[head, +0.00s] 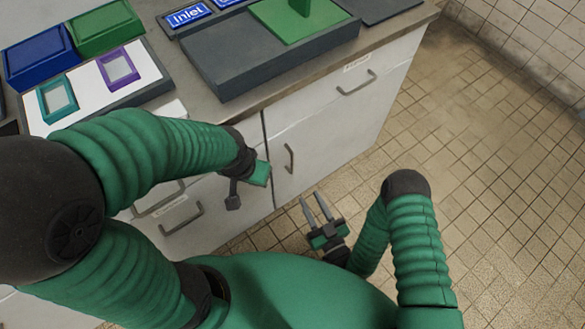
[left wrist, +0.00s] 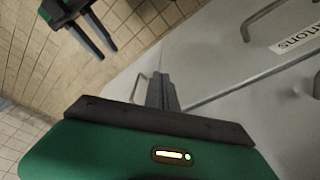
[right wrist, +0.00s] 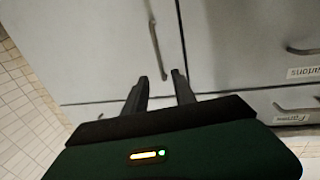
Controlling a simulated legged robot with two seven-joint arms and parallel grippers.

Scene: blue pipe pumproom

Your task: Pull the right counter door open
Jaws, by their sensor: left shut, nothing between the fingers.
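The right counter door (head: 325,150) is a pale grey panel and looks flush with the counter front. Its upright metal handle (head: 289,158) stands near the door's left edge. In the right wrist view the handle (right wrist: 155,45) lies ahead, its lower end just beyond the gap between my fingertips. My right gripper (head: 312,202) is open and empty, below and right of the handle in the head view, apart from it. My left gripper (left wrist: 162,78) is shut and empty in front of the counter. In the head view its fingers are hard to make out.
Drawers with handles (head: 182,218) lie left of the door. Another handle (head: 357,83) sits above it. The countertop (head: 400,42) carries dark grey trays and coloured blocks. The tiled floor (head: 480,190) on the right is clear.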

